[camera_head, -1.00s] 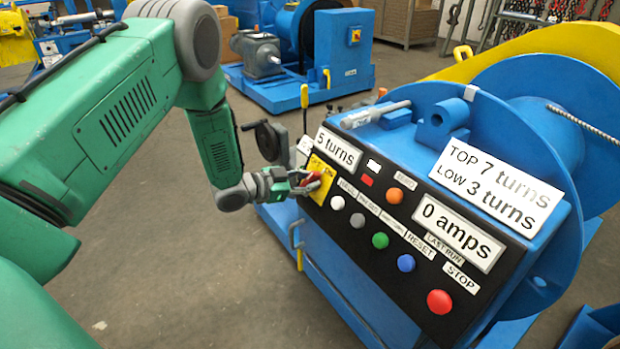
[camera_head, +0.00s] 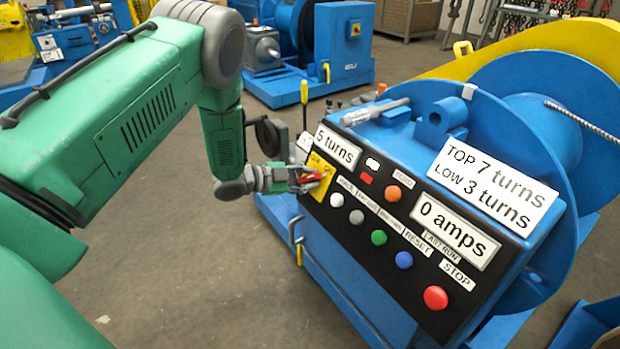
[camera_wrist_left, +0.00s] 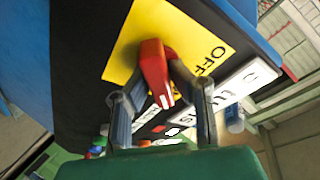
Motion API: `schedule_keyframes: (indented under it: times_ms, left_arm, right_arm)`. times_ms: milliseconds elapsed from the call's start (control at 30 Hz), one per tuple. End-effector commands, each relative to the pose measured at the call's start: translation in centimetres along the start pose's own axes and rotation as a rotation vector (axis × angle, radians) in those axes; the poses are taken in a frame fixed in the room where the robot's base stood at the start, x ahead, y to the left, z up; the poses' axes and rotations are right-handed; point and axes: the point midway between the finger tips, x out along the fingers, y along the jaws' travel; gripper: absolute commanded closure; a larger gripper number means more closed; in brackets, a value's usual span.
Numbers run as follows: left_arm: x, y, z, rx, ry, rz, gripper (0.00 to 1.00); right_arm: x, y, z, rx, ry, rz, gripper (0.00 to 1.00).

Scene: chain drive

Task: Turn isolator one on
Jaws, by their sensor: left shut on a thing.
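The isolator is a red handle (camera_wrist_left: 154,72) on a yellow plate (camera_wrist_left: 175,25) marked OFF in the left wrist view. In the head view the yellow plate (camera_head: 318,188) sits at the upper left end of the black control panel. My left gripper (camera_head: 308,181) is at that plate, shut on the red handle. In the left wrist view its two fingers (camera_wrist_left: 160,95) stand on either side of the handle. In the head view the fingers hide part of the handle and the plate's lettering. My right gripper is in no view.
A display reading 5 turns (camera_head: 338,147) is just above the handle. A black handwheel (camera_head: 268,137) stands behind my wrist. Open floor (camera_head: 210,290) lies below the arm.

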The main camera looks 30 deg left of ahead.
Motion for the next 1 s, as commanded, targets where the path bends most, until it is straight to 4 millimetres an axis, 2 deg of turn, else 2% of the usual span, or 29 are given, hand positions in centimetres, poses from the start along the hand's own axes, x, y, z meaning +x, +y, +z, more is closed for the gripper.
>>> schedule_keyframes:
  times_ms: [267,300,333,633,733,867,1000]
  left_arm:
    - [-0.2,0.4,0.4,-0.002,-0.009,0.007,1.0]
    - [-0.2,0.4,0.4,-0.002,-0.009,0.007,0.7]
    - [-0.2,0.4,0.3,-0.002,-0.009,0.007,0.64]
    - [-0.1,0.1,0.1,-0.001,-0.003,0.003,0.64]
    - [-0.7,0.1,0.1,-0.001,-0.005,0.002,0.64]
    - [-2.6,0.1,0.1,-0.005,-0.005,0.0,0.64]
    - [-5.7,0.1,0.3,-0.005,-0.006,0.0,0.64]
  right_arm:
    - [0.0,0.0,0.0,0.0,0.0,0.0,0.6]
    - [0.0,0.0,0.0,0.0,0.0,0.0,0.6]
    - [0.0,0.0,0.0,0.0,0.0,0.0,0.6]
    - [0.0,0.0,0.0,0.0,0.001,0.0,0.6]
    - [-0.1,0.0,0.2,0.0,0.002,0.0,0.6]
    - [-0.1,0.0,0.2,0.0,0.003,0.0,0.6]
    - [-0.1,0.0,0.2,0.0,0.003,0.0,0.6]
